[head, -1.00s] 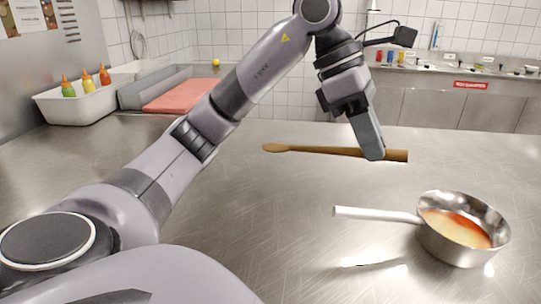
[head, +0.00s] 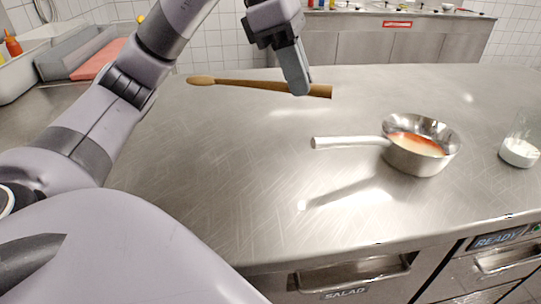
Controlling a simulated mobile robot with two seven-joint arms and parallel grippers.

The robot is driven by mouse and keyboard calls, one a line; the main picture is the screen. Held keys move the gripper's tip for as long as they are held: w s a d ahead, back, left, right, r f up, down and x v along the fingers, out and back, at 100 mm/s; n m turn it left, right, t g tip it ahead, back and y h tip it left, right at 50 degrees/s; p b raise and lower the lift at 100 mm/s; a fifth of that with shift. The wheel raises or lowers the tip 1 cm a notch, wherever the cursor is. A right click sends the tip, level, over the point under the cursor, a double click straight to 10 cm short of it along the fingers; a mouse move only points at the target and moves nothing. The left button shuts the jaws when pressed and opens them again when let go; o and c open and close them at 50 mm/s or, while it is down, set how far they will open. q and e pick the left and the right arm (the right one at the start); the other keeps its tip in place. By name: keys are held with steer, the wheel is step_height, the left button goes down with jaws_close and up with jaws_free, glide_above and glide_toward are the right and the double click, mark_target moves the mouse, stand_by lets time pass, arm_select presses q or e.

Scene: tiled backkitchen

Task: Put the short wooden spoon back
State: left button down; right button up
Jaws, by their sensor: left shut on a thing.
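The short wooden spoon (head: 245,84) is held roughly level above the steel counter, its bowl end to the left and its handle end to the right. My left gripper (head: 299,86) is shut on the spoon near its handle end. The right gripper is not in the head view.
A steel saucepan (head: 420,165) with orange-red and cream contents stands on the counter (head: 230,180), its handle to the left. A glass (head: 519,153) with white contents stands at the right. A red board (head: 98,59) and a bottle (head: 12,44) are at the back left.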

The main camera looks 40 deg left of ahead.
arm_select(q)
steer(key=b, duration=0.2)
glide_above(298, 188)
steer(key=a, duration=0.1)
steer(key=f, duration=1.4)
steer(key=shift+s+a+f, duration=0.1)
steer(key=shift+s+a, duration=0.05)
steer(key=shift+s, duration=0.25)
step_height(298, 188, down, 4)
steer(key=shift+f+b, duration=0.15)
steer(key=shift+b, duration=0.25)
steer(key=shift+f, duration=0.25)
steer(key=shift+f, duration=0.2)
steer(key=c, duration=1.1)
jaws_free()
steer(key=shift+r, duration=0.1)
